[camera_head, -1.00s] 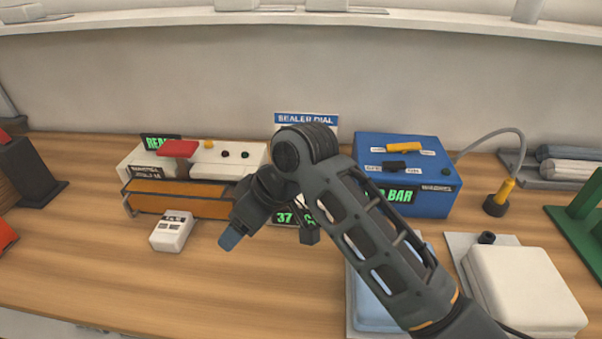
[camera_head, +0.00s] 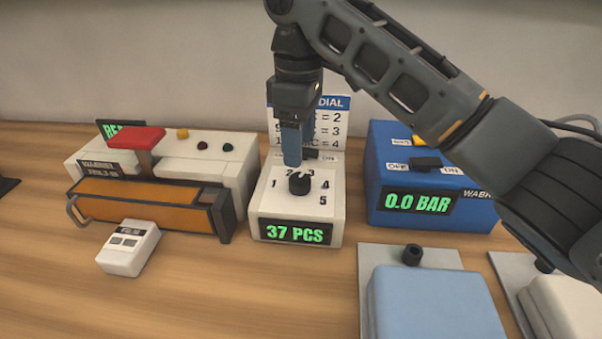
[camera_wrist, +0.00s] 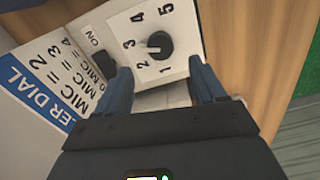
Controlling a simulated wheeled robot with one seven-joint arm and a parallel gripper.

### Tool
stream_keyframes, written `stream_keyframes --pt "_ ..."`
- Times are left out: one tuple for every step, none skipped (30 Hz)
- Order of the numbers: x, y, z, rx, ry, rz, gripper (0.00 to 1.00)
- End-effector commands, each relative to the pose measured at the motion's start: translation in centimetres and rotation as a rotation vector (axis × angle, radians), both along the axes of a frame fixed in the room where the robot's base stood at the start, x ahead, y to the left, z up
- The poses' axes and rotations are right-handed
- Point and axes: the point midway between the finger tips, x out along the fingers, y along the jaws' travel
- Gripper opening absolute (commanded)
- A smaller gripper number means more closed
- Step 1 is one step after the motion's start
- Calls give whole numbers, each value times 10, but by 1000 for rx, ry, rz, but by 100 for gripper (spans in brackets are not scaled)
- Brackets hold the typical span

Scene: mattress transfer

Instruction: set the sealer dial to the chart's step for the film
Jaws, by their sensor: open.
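The sealer dial is a black knob (camera_head: 299,184) on a white box (camera_head: 270,205), ringed by the numbers 1 to 5. It also shows in the wrist view (camera_wrist: 159,45); I cannot tell which number it points at. My gripper (camera_head: 292,160) hangs fingers-down just above and behind the knob, open and empty. In the wrist view, its blue fingers (camera_wrist: 158,72) are spread, with the knob beyond their tips. The dial chart (camera_head: 330,120) stands behind the box, partly hidden by my gripper; rows ending in 2, 3 and 4 show.
The sealer (camera_head: 225,150), with a red handle and orange front, stands left. A small white box (camera_head: 128,248) with an unreadable dark display lies before it. A blue box (camera_head: 385,150) reading 0.0 BAR stands right. A light blue pad (camera_head: 432,300) is in front.

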Motion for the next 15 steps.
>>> stream_keyframes --pt "-1 0 -6 1 3 0 69" --pt "-1 0 -10 1 3 0 69" --pt "-1 1 -15 2 4 0 69" --pt "-1 1 -20 2 5 1 69" --pt "-1 1 -25 1 5 1 69" --pt "-1 1 -31 1 5 0 69" --pt "-1 1 -36 1 5 0 69" --pt "-1 1 -40 2 4 0 69" --pt "-1 0 -46 1 3 0 69" --pt "-1 0 -51 1 4 0 69" --pt "-1 0 -54 1 4 0 69" --pt "-1 0 -58 1 3 0 69" --pt "0 0 -61 1 2 -1 69" --pt "0 0 -64 1 2 -1 69" --pt "0 0 -67 0 2 -1 69"
